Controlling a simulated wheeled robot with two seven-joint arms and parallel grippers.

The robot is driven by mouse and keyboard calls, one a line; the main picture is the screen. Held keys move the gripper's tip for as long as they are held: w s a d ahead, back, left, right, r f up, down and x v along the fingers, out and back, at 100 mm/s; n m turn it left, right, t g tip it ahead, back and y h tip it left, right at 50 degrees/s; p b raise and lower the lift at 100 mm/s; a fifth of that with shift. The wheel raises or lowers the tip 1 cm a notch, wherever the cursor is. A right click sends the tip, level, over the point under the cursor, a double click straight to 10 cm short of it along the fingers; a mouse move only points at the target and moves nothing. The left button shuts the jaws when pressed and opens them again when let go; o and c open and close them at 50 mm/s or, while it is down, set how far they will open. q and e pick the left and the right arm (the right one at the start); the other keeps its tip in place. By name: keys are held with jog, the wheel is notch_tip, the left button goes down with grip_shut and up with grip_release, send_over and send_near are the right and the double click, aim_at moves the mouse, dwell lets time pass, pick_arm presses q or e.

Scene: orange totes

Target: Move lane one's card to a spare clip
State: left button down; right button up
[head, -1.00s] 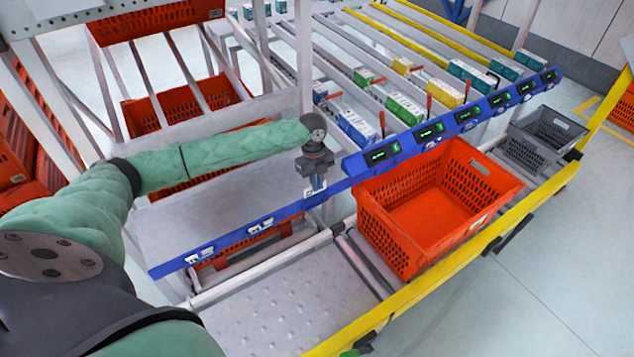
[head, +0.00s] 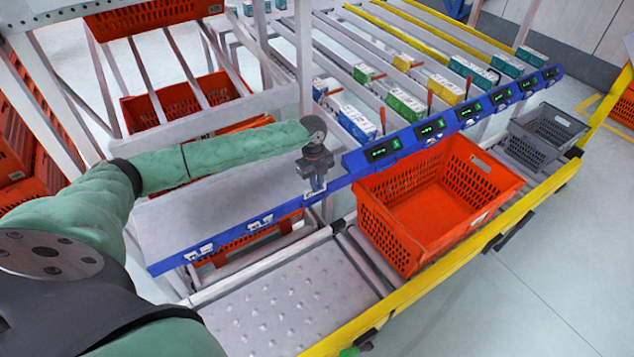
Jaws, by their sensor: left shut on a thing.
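My left gripper (head: 316,188) points down at the blue rail (head: 228,238) in the middle of the head view. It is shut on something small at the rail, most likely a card. The fingers hide most of it, and I cannot tell whether it is still in a clip. Two pairs of small white clips show on the rail to the left, a nearer pair (head: 260,222) and a farther-left pair (head: 198,252). I cannot tell whether they hold cards. The lane displays (head: 382,151) with green digits run along the rail to the right. My right gripper is not in view.
An orange tote (head: 385,213) stands on the conveyor right of the gripper, with a grey tote (head: 545,135) beyond it. Sloped lanes behind hold small boxes (head: 356,123). A yellow rail (head: 460,230) edges the conveyor. The dimpled plate (head: 285,305) in front is clear.

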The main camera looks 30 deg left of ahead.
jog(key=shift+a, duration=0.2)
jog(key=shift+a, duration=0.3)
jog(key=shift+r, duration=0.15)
pick_arm(q)
jog(key=shift+p, duration=0.3)
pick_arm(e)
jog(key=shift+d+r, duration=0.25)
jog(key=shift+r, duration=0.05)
pick_arm(q)
jog(key=shift+p, duration=0.4)
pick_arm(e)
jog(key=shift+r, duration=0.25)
pick_arm(q)
jog(key=shift+f, duration=1.55)
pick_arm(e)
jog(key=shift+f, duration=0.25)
